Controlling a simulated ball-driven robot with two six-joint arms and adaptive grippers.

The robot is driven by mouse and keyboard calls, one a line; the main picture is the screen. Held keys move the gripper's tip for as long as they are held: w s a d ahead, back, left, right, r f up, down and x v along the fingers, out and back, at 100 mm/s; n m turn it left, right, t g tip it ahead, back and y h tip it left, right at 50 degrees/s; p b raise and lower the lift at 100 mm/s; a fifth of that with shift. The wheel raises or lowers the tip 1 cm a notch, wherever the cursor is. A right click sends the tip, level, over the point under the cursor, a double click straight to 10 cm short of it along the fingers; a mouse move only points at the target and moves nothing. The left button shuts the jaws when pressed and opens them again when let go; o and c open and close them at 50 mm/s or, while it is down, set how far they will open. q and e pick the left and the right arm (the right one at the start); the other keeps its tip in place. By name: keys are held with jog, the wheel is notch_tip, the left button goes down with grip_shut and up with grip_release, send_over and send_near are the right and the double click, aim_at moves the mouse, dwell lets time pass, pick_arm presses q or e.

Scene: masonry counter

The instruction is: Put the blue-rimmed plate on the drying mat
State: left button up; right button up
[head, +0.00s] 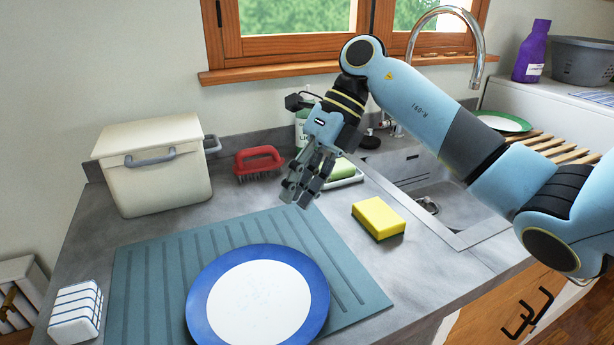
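The blue-rimmed plate (258,297), white in the middle, lies face up on the ribbed teal drying mat (150,280). It covers the mat's front middle, and its near edge reaches close to the bottom of the picture. No gripper touches it. My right gripper (297,198) hangs above the counter near the mat's far right corner, beyond the plate and apart from it. Its fingers point down with a narrow gap between them, and nothing is held. My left gripper is out of view.
A cream bin (152,165) and a red brush (259,162) stand behind the mat. A yellow sponge (378,218) lies to its right, before the sink (450,207). A striped block (76,312) is at the left. A green-rimmed plate (503,121) is beside the wooden rack (560,150).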

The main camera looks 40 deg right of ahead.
aim_at(296, 257)
jog(key=d, duration=0.1)
jog(key=s+d+g+h, duration=0.1)
jog(key=d, duration=0.1)
jog(key=shift+s+d+f+h, duration=0.1)
jog(key=shift+d+f+h, duration=0.1)
jog(key=shift+d+h, duration=0.1)
jog(key=p+x, duration=0.1)
jog(key=x, duration=1)
jog(key=shift+s+r, duration=0.1)
grip_shut()
